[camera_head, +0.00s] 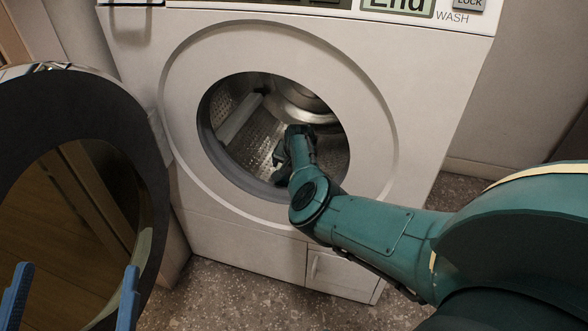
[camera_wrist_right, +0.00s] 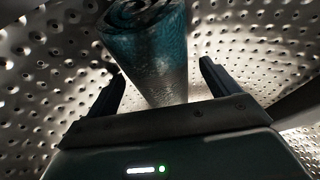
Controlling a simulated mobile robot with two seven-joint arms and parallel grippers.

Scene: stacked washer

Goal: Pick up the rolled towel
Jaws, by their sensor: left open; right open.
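The rolled towel (camera_wrist_right: 155,45) shows in the right wrist view, teal and pale grey with a spiral end at the top. It lies in the washer drum (camera_wrist_right: 50,85). My right gripper (camera_wrist_right: 162,76) is open, with one finger on each side of the towel's near end in the picture. I cannot tell whether either finger touches it. In the head view my right gripper (camera_head: 282,162) is inside the drum, and I cannot make out the towel there. My left gripper (camera_head: 77,268) is open and empty at the lower left, in front of the open door.
The white washer (camera_head: 245,235) has a round opening whose rim (camera_head: 207,140) surrounds my right wrist. Its round door (camera_head: 50,105) stands open at the left. A pale lifter bar (camera_head: 238,117) runs along the drum wall. Speckled floor (camera_head: 235,300) is clear in front.

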